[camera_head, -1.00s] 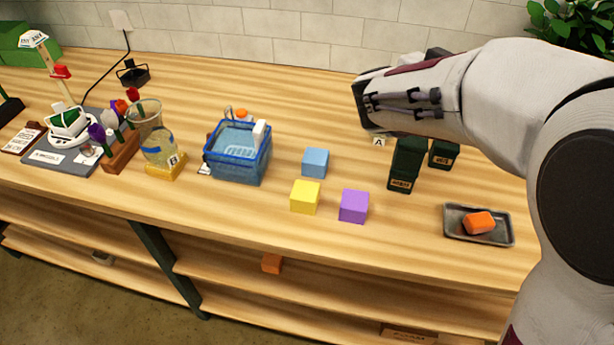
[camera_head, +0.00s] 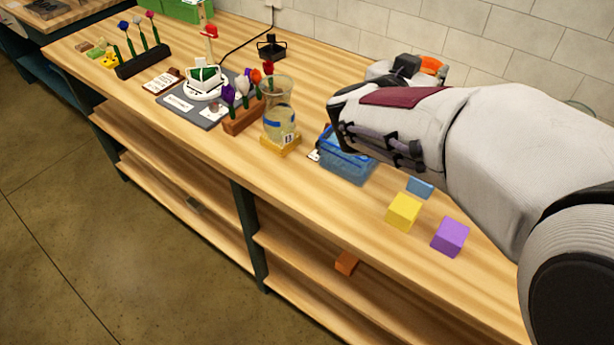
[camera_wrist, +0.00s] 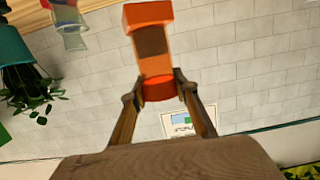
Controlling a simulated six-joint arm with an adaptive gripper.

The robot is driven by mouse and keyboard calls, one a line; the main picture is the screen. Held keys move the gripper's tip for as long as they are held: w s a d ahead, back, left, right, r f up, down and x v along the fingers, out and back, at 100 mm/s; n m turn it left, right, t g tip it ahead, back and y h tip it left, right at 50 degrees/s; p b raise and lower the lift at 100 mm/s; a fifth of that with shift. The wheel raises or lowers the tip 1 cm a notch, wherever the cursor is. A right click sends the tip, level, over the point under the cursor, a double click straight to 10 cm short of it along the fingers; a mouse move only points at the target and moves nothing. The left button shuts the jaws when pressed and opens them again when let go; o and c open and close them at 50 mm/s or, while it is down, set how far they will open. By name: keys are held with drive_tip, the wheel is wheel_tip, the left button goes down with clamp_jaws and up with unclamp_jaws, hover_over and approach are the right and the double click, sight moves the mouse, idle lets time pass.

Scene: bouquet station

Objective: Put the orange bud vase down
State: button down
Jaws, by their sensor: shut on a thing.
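The orange bud vase (camera_wrist: 155,60) is between my two fingertips in the wrist view, with a dark brown patch on its side. My gripper (camera_wrist: 159,91) is shut on it near its round end. In the head view, part of the orange vase (camera_head: 432,66) shows beyond my forearm, beside my dark gripper (camera_head: 406,66). The vase is held up in front of the tiled wall, clear of anything I can see. My forearm hides the counter below it.
A blue basket (camera_head: 347,164), partly hidden by my arm, stands near a glass beaker (camera_head: 279,118) on a yellow base. Yellow (camera_head: 404,211), purple (camera_head: 450,236) and blue (camera_head: 420,187) blocks lie on the counter (camera_head: 330,205). A flower rack (camera_head: 243,118) stands left of the beaker.

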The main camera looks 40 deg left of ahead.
drive_tip(key=s+a+n+g+y, duration=0.1)
drive_tip(key=s+a+n+y, duration=0.15)
drive_tip(key=s+a, duration=0.5)
drive_tip(key=s+a+n+y, duration=0.25)
drive_tip(key=s+a, duration=0.25)
drive_tip(key=a, duration=0.6)
wheel_tip(320, 180, down, 11)
drive_tip(key=y, duration=0.1)
drive_tip(key=shift+a+m, duration=0.15)
drive_tip(key=shift+m, duration=0.15)
drive_tip(key=shift+f, duration=0.1)
wheel_tip(320, 180, down, 6)
drive_tip(key=shift+f, duration=1.9)
drive_tip(key=shift+f, duration=0.1)
